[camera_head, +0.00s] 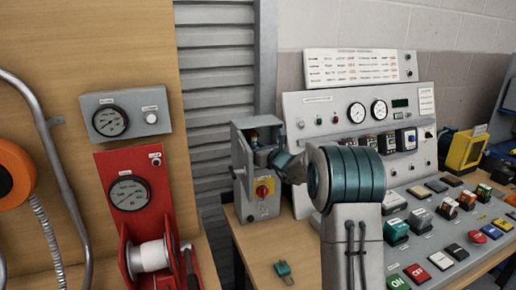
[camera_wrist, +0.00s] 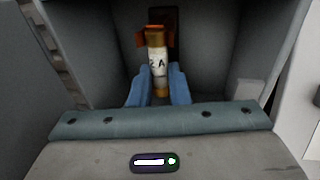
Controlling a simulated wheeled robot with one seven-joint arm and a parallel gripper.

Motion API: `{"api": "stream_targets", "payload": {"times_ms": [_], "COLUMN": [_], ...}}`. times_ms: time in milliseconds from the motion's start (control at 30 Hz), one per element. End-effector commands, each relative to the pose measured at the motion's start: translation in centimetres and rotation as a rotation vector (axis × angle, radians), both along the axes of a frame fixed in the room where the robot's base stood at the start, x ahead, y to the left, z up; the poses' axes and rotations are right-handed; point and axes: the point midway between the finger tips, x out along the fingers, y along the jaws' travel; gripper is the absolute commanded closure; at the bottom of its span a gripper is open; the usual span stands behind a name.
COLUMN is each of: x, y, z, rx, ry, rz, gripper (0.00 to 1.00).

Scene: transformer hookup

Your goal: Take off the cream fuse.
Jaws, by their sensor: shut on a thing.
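The cream fuse (camera_wrist: 157,62) shows upright in the wrist view, a pale cylinder with a label ending in "A" and brownish end caps. My gripper (camera_wrist: 158,88) has its blue fingers on both sides of the fuse's lower part and is shut on it. An orange clip (camera_wrist: 142,38) sits at the fuse's upper end; I cannot tell whether the fuse still touches it. In the head view the gripper reaches into the open top of the grey switch box (camera_head: 265,207), where my wrist hides most of the inside.
The box walls (camera_wrist: 95,50) stand close on both sides of the gripper. A control panel (camera_head: 330,115) stands at right, with a teal piece (camera_head: 283,269) on the table in front.

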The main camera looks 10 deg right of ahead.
Motion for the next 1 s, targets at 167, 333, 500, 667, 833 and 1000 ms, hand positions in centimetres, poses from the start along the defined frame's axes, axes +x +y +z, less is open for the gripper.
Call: {"api": "stream_targets", "payload": {"times_ms": [167, 333, 500, 667, 833, 1000], "x": [-0.3, -0.7, -1.2, -1.6, -2.0, -2.4], "y": [-0.1, -0.2, -0.3, -0.3, -0.4, -0.5], "z": [-0.1, -0.1, -0.1, -0.1, 0.0, -0.1], "rx": [0.000, 0.000, 0.000, 0.000, 0.000, 0.000], "ry": [0.000, 0.000, 0.000, 0.000, -0.001, 0.000], "rz": [-0.001, -0.001, -0.001, 0.000, 0.001, 0.000], "gripper": [1.00, 1.00, 1.00, 1.00, 1.00, 1.00]}}
